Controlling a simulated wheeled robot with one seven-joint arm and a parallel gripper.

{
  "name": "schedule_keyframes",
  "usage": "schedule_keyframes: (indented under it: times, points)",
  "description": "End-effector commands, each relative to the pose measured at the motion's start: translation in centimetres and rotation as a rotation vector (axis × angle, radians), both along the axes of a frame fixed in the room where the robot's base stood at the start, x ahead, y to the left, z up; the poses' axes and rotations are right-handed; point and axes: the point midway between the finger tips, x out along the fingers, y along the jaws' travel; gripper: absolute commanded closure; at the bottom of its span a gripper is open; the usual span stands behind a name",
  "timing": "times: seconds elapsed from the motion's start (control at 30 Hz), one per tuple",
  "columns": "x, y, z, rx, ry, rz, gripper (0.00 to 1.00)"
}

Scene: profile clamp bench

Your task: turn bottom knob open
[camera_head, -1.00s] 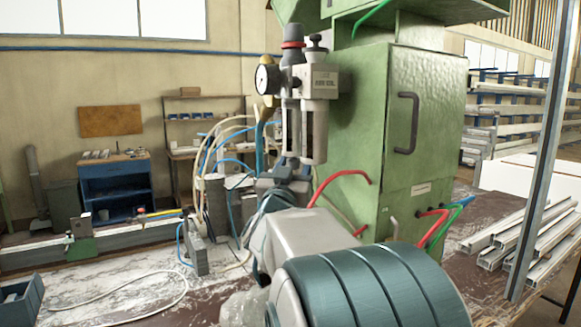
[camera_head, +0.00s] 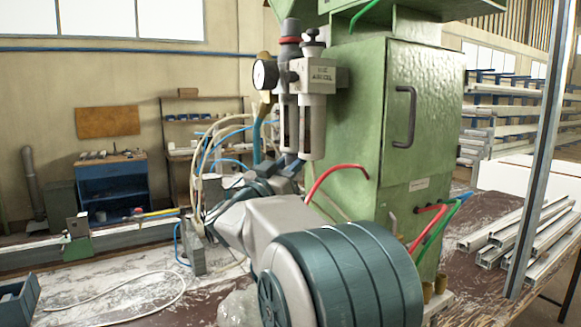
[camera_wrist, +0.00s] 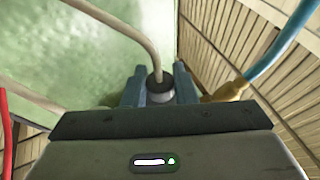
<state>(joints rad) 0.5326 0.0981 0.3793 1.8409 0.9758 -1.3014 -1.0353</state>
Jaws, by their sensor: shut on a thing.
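The air unit (camera_head: 311,120) hangs on the left side of the green cabinet (camera_head: 426,125), with a round gauge (camera_head: 265,75) and two grey bowls. In the wrist view, my gripper (camera_wrist: 159,80) has its two blue-grey fingers on either side of a small dark-topped, grey round knob (camera_wrist: 160,94), shut on it. A beige hose (camera_wrist: 137,32) meets the knob's dark end. In the head view, my arm reaches to just below the bowls, and I cannot make out the knob there. The knob's turned position cannot be told.
A red hose (camera_head: 335,172) curves close beside my arm. A blue hose with a brass fitting (camera_wrist: 228,91) lies right of the fingers in the wrist view. A metal post (camera_head: 541,150) and stacked profiles (camera_head: 520,235) stand to the right.

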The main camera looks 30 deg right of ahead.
Motion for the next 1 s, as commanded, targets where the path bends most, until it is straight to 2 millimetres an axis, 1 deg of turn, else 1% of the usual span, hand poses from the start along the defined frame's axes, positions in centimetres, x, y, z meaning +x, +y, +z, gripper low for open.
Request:
schedule_keyframes:
  times: [0.07, 0.7, 1.0]
  points:
    - [0.3, 0.14, -0.19, 0.002, 0.002, -0.071, 0.98]
    - [0.24, 0.12, 0.04, -0.002, 0.001, -0.68, 0.98]
    - [0.16, 0.12, -0.18, -0.004, -0.003, -0.904, 0.98]
